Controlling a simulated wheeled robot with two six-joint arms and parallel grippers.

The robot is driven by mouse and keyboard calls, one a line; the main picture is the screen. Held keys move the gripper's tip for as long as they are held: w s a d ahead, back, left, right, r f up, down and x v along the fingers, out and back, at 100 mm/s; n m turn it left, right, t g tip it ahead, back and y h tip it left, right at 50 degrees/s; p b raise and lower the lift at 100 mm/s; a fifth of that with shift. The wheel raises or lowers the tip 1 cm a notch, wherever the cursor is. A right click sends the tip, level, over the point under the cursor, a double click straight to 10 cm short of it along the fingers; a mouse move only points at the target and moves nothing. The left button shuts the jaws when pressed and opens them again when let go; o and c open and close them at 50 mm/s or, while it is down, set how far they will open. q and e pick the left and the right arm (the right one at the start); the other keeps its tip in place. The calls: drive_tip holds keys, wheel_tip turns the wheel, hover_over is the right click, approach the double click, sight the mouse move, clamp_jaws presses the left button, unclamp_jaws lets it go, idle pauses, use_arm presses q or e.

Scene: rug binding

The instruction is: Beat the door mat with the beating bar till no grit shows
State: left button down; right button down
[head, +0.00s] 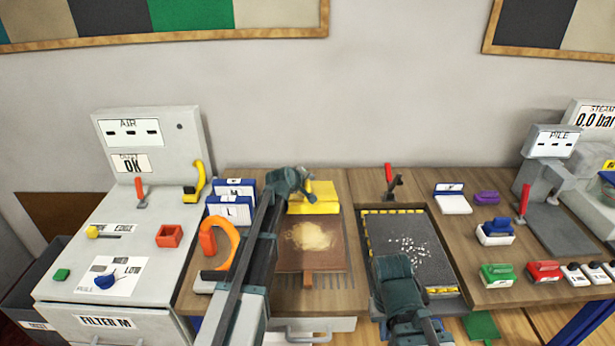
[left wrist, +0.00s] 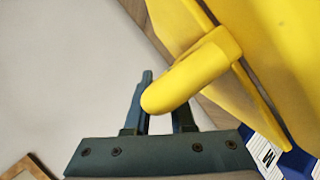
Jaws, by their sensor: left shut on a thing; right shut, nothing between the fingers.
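A yellow block-shaped bar (head: 318,192) with a rounded handle (left wrist: 190,75) is above the back of a brown mat (head: 290,258). My left gripper (head: 303,182) is shut on the bar's handle, which shows between its fingers in the left wrist view (left wrist: 160,118). A tan patch of grit (head: 311,236) lies on the brown mat's middle. To the right, a dark panel (head: 385,228) with a yellow-and-black edge carries scattered white specks (head: 409,247). I cannot tell which surface is the door mat. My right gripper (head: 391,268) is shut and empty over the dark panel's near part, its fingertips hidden.
An orange hooped tool (head: 210,240) and blue-and-white boxes (head: 233,188) stand left of my left arm. A grey machine (head: 130,225) is further left. Several coloured blocks, including a green one (head: 497,273), and a grey stand (head: 545,165) are at right.

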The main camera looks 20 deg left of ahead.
use_arm(q)
drive_tip(key=w+r+g+p, duration=0.1)
drive_tip(key=w+r+p, duration=0.1)
drive_tip(key=p, duration=0.1)
drive_tip(key=w+a+r+g+p, duration=0.1)
drive_tip(key=w+r+p, duration=0.1)
drive_tip(key=p, duration=0.1)
drive_tip(key=shift+w+a+r+n+g, duration=0.1)
drive_tip(key=shift+w+r+n+g, duration=0.2)
drive_tip(key=w+a+r+g+h+p, duration=0.1)
drive_tip(key=w+r+g+p, duration=0.1)
drive_tip(key=w+g+p, duration=0.2)
drive_tip(key=shift+w+a+n+p, duration=0.4)
drive_tip(key=shift+w+p, duration=0.55)
drive_tip(key=shift+p, duration=0.25)
drive_tip(key=c, duration=0.8)
unclamp_jaws()
drive_tip(key=shift+o, duration=0.2)
drive_tip(key=shift+s+r, duration=0.15)
